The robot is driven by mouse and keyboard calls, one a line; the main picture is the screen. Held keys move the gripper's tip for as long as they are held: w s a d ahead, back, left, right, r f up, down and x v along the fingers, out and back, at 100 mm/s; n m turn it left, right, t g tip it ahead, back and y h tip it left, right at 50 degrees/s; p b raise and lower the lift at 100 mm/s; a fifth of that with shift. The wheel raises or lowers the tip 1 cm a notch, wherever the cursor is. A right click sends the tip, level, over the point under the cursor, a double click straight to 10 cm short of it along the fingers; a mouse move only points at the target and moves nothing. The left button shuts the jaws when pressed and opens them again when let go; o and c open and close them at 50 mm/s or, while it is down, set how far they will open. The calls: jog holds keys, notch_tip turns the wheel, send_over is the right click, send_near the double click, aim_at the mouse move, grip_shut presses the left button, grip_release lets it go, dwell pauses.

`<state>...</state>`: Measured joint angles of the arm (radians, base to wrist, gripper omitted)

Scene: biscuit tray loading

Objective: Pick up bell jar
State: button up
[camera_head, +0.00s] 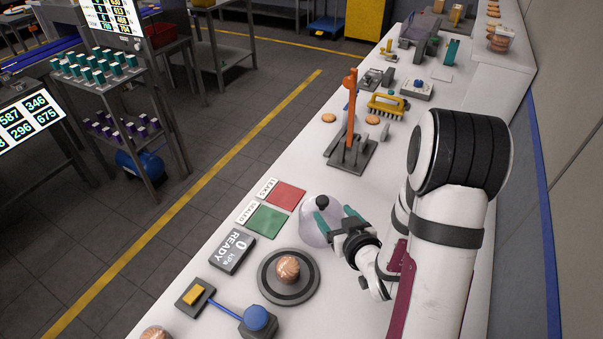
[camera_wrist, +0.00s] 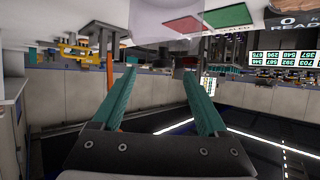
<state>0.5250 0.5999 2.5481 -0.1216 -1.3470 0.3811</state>
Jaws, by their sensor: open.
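The bell jar (camera_head: 309,228) is a clear dome with a dark knob on top. It stands on the white bench, left of my gripper in the head view. In the wrist view it shows as a pale, see-through shape (camera_wrist: 165,20) at the top edge, beyond the fingertips. My gripper (camera_head: 335,213) has teal fingers and overlaps the jar's right side in the head view. The fingers are spread with an empty gap between their tips in the wrist view (camera_wrist: 160,72). I cannot tell whether a finger touches the jar.
A dark round plate (camera_head: 268,288) holds a wrapped biscuit pack in front of the jar. A green pad (camera_head: 268,221), a red pad (camera_head: 287,196) and a "READY" display (camera_head: 232,251) lie to the left. An orange post (camera_head: 351,110) on a grey base rises behind the jar.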

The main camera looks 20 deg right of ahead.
aim_at(325, 204)
jog(key=shift+w+a+f, duration=0.1)
jog(key=shift+w, duration=0.05)
jog(key=x, duration=0.7)
jog(key=shift+w+a, duration=0.1)
jog(key=shift+w, duration=0.15)
jog(key=shift+t, duration=0.3)
grip_shut()
jog(key=shift+r, duration=0.25)
dwell(0.4)
